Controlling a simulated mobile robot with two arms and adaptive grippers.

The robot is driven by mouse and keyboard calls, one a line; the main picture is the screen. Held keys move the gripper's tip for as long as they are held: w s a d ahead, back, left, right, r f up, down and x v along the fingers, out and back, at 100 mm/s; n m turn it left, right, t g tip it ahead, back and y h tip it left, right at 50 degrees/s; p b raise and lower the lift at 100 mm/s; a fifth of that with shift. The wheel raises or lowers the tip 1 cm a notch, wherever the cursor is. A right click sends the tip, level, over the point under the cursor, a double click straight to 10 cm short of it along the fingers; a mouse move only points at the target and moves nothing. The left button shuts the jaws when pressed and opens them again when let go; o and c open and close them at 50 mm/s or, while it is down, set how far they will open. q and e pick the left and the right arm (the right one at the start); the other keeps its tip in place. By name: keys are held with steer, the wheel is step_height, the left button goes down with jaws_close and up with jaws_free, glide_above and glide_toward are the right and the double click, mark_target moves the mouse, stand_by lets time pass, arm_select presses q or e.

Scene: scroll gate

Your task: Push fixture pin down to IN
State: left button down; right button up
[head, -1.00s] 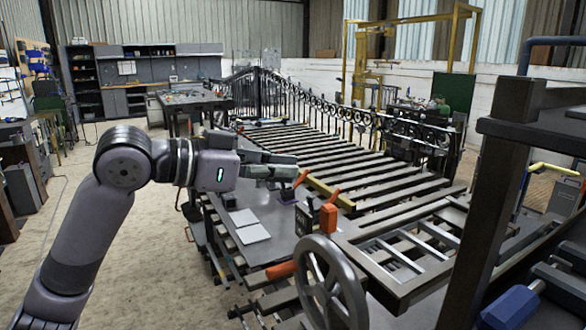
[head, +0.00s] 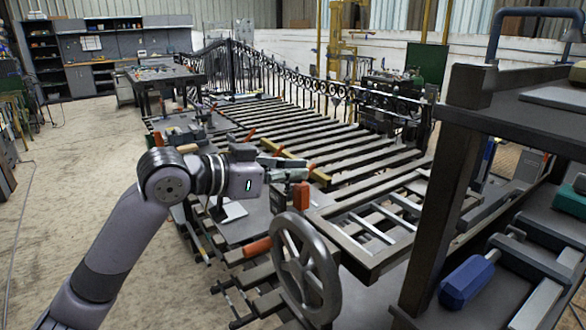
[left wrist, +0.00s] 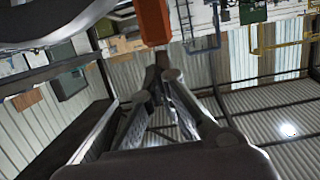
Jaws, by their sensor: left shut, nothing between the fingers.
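An orange-red upright block (head: 301,198), which looks like the fixture pin's head, stands by a dark plate at the near end of the slatted bench. I cannot read any IN mark. My left gripper (head: 306,173) is shut and empty, its fingers pointing right just above the block in the head view. In the left wrist view the shut fingertips (left wrist: 160,75) lie just below an orange block (left wrist: 154,22), probably the same one. I cannot tell whether they touch. My right gripper is not in view.
A grey handwheel (head: 308,275) with an orange handle (head: 257,248) stands in front of the block. Orange levers (head: 320,174) stick up behind it. A dark post and shelf (head: 455,185) with a blue-handled tool (head: 467,282) fill the right side. Open floor lies left.

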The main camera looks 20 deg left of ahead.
mark_target(297, 191)
arm_select(q)
step_height(297, 191, down, 4)
steer(key=shift+r+b, duration=0.1)
steer(key=shift+b, duration=0.8)
